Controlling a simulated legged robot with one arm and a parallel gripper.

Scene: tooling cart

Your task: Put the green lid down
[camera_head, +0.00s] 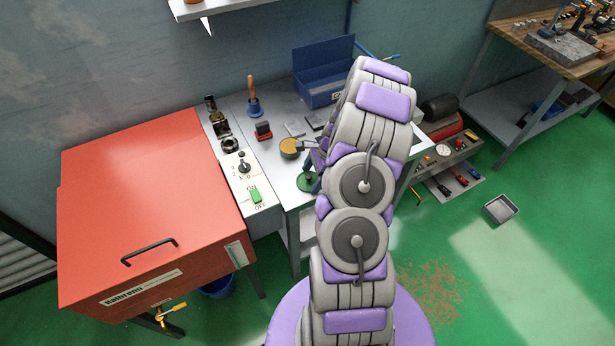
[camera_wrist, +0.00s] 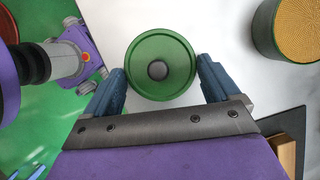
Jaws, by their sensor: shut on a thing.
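The green lid (camera_wrist: 160,48) is round, with a raised rim and a dark central knob. In the wrist view it sits between the two blue fingers of my gripper (camera_wrist: 161,72), which are shut on it. In the head view the lid (camera_head: 305,182) shows left of my arm, over the pale cart top (camera_head: 262,133) near its front side. My arm hides most of my gripper there. I cannot tell whether the lid touches the surface. A round green tin with a yellow textured top (camera_wrist: 292,32) stands apart from the lid, at the upper right of the wrist view.
A red cabinet (camera_head: 150,215) stands left of the cart. A switch box (camera_head: 243,170), a blue-based wooden-handled tool (camera_head: 254,105), a red-and-black block (camera_head: 263,130) and a blue open box (camera_head: 322,80) are on or beside the cart top. A grey tray (camera_head: 500,209) lies on the floor.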

